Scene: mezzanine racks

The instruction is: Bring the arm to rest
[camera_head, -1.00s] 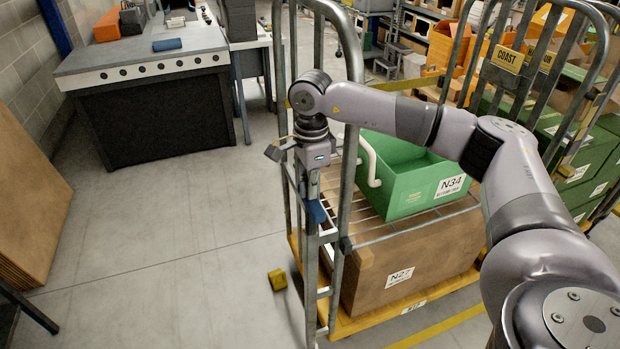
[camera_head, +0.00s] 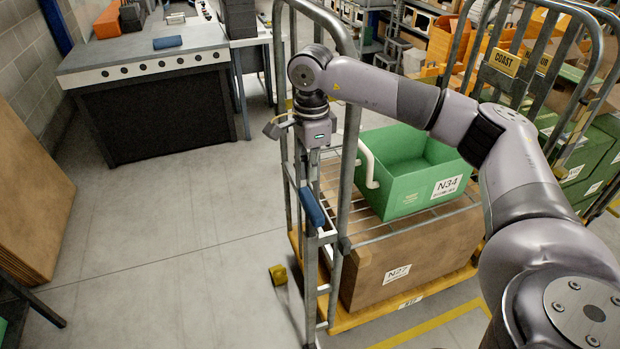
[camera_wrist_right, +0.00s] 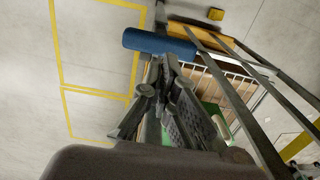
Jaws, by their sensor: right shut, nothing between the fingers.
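My right arm reaches across the head view from the right, with its wrist above the near left end of a roll cage (camera_head: 343,215). My right gripper (camera_wrist_right: 165,75) is shut and empty in the right wrist view. In the head view its fingers are hard to make out against the cage's bars. A blue grip (camera_head: 311,207) on the cage's end frame is below the wrist; it also shows just beyond the fingertips in the right wrist view (camera_wrist_right: 158,44). I cannot tell how far apart they are. My left gripper is not in view.
The cage holds a green tote (camera_head: 405,196) marked N34 above a cardboard box (camera_head: 410,260) marked N27. Another cage with green crates (camera_head: 585,160) stands at right. A dark workbench (camera_head: 165,115) is at back left. The floor (camera_head: 165,240) at left is clear, except a yellow block (camera_head: 278,275).

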